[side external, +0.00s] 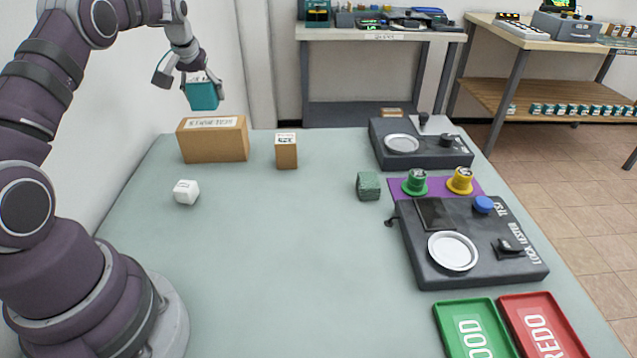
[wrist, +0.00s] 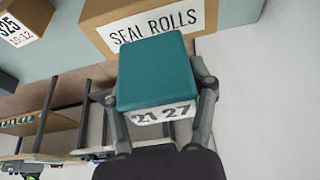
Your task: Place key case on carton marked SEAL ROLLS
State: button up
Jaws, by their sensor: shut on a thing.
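The key case is a teal box (side external: 203,96) with a white label; in the wrist view (wrist: 152,72) the label reads 21 27. My gripper (side external: 193,84) is shut on it, with a finger on each side in the wrist view (wrist: 161,92). The carton marked SEAL ROLLS (side external: 213,143) is a brown box at the back left of the table. It also shows in the wrist view (wrist: 215,14), its lettering legible beyond the case. In the side view the case is above the carton's back edge; I cannot tell the exact gap.
A small brown box (side external: 286,154) stands right of the carton. A white cube (side external: 186,192) lies in front of it. A green block (side external: 368,186), dark scale units (side external: 470,245) and green (side external: 475,330) and red (side external: 543,328) trays are to the right. The table's middle is clear.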

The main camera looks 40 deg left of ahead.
aim_at(209, 108)
jog(key=shift+w+a, duration=0.15)
jog(key=shift+w, duration=0.05)
jog(key=shift+f, duration=1.75)
jog(key=o, duration=1.2)
jog(key=shift+f, duration=0.1)
